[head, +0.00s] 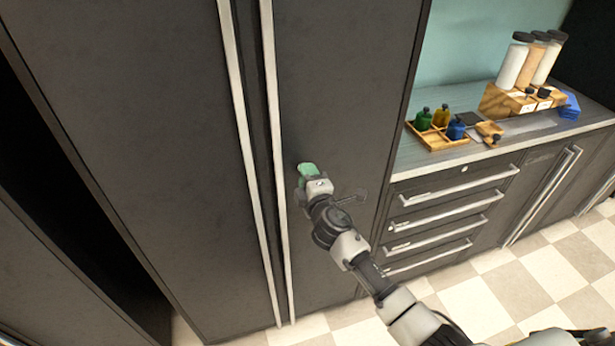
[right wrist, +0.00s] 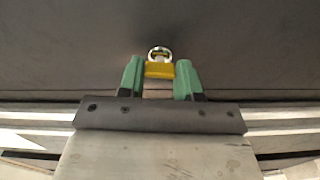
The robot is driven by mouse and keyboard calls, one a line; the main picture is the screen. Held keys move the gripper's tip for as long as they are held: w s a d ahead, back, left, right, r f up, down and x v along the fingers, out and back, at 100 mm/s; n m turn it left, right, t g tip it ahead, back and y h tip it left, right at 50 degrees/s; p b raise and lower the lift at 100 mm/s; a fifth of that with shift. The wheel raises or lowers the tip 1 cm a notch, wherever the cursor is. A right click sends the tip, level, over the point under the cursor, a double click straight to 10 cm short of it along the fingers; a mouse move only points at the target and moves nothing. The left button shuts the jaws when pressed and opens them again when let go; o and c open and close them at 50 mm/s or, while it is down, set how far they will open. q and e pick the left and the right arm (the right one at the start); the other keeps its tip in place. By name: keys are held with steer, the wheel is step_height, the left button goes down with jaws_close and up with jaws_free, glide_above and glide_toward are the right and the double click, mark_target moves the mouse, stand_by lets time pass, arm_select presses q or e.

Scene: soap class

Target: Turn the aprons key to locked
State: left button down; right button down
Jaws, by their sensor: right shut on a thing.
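A yellow key (right wrist: 160,70) shows in the right wrist view, in front of a round silver lock (right wrist: 160,52) on the dark cabinet door. My right gripper (head: 308,172) has green fingertips and is at the right-hand tall cabinet door (head: 345,80), just right of its long handle. Its fingers stand on either side of the key and are shut on it. The key's yellow head lies level across the wrist view. In the head view the key and lock are hidden behind the gripper. My left gripper is not in view.
Two long vertical handles (head: 273,130) run beside my right gripper. To the right, a counter (head: 455,160) holds a wooden tray with small bottles (head: 440,140) and a rack of tall jars (head: 515,100). Drawers with bar handles (head: 450,195) are below. Checkered floor (head: 530,280) lies open in front.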

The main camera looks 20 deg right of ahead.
steer(key=shift+n, duration=0.6)
steer(key=c, duration=0.8)
jaws_free()
steer(key=shift+o, duration=0.2)
steer(key=s+b, duration=0.1)
steer(key=s, duration=0.9)
steer(key=shift+s+d, duration=0.15)
steer(key=shift+s, duration=0.25)
